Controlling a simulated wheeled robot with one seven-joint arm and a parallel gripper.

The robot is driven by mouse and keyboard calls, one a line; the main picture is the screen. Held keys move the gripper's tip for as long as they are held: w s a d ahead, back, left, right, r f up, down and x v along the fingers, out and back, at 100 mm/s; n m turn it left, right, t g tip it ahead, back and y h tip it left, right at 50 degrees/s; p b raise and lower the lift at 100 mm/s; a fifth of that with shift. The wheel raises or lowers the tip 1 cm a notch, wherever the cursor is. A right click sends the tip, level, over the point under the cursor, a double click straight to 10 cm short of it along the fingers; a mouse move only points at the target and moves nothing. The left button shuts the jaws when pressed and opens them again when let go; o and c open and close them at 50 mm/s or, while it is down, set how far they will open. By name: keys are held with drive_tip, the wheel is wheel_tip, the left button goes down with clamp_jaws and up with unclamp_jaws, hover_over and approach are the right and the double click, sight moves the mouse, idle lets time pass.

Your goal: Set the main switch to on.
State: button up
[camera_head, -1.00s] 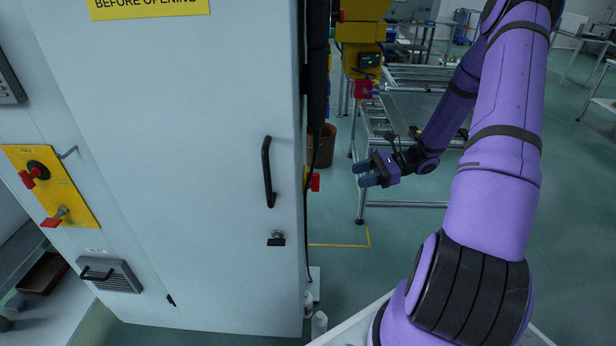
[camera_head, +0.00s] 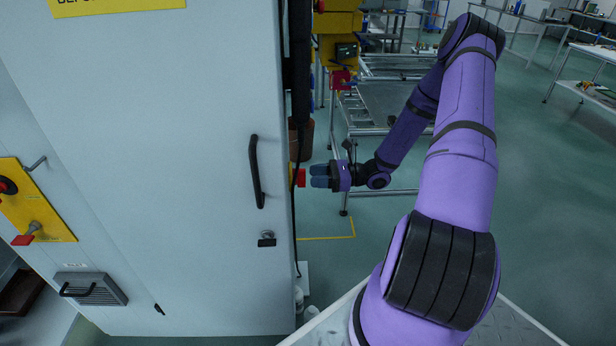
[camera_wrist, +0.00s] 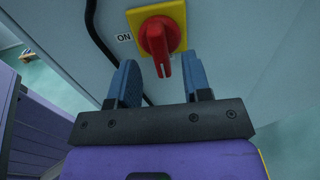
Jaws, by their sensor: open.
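The main switch is a red rotary handle (camera_wrist: 159,44) on a yellow plate (camera_wrist: 176,12) on the cabinet side, seen in the wrist view. An "ON" label is to the left of the plate, and the handle's grip end points down toward my gripper, not at the label. In the head view the red handle (camera_head: 300,177) sticks out from the cabinet's right edge. My gripper (camera_head: 316,177) is close to it on the right, and in the wrist view the open blue fingers (camera_wrist: 160,82) stand left and right below the handle. Contact cannot be told.
The grey cabinet (camera_head: 180,130) fills the left, with a black door handle (camera_head: 257,172). A dark cable (camera_wrist: 100,35) runs down beside the switch. Another yellow panel with red controls (camera_head: 38,205) is at far left. A metal frame table (camera_head: 395,103) stands behind my arm.

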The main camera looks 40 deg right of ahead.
sight(299, 178)
drive_tip(key=shift+x, duration=1.35)
clamp_jaws()
drive_tip(key=shift+m, duration=8.9)
